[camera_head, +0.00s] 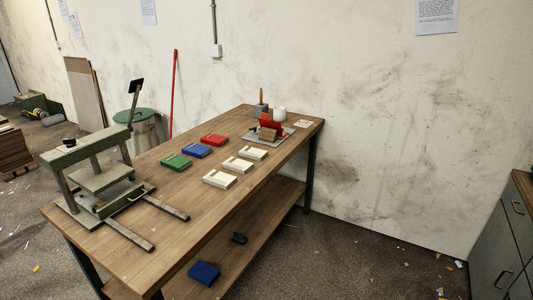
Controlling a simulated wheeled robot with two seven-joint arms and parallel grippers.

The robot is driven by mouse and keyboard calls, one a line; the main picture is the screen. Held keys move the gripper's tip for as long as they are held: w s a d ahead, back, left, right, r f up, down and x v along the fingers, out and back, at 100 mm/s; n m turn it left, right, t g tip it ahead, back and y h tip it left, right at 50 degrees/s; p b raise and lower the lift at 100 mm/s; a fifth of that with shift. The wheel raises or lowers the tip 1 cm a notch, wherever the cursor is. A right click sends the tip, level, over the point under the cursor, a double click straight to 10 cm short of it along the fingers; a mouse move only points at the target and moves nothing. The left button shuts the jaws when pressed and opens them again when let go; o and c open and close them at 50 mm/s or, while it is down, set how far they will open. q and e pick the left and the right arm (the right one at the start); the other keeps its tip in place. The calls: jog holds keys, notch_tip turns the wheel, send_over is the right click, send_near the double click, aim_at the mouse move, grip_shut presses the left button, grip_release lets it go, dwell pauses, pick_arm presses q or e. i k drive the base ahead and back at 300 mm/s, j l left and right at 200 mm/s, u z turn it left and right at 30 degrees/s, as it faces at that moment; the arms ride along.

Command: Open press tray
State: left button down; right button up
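A grey-green press (92,172) stands at the left, near end of the wooden table. It has a top beam, an upright lever with a dark flat handle, and a raised plate under the beam. The press tray (110,208) appears to sit low in the press base, with a light curved handle (137,194) on its right side. Two flat rails (128,236) stick out from the base over the table top. The tray looks to be inside the press, though the frame hides much of it. Neither of my grippers is in view.
On the table (165,233) lie red (214,140), blue (197,151) and green (176,162) blocks and several white ones (219,179). A grey board with a red item (270,130) is at the far end. The lower shelf holds a blue block (204,273).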

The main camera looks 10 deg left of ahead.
aim_at(121, 194)
jog(key=j+u, duration=0.1)
jog(key=u, duration=0.3)
jog(key=i+u, duration=0.1)
jog(key=u, duration=0.3)
jog(key=i+j+u, duration=0.1)
jog(key=u, duration=0.3)
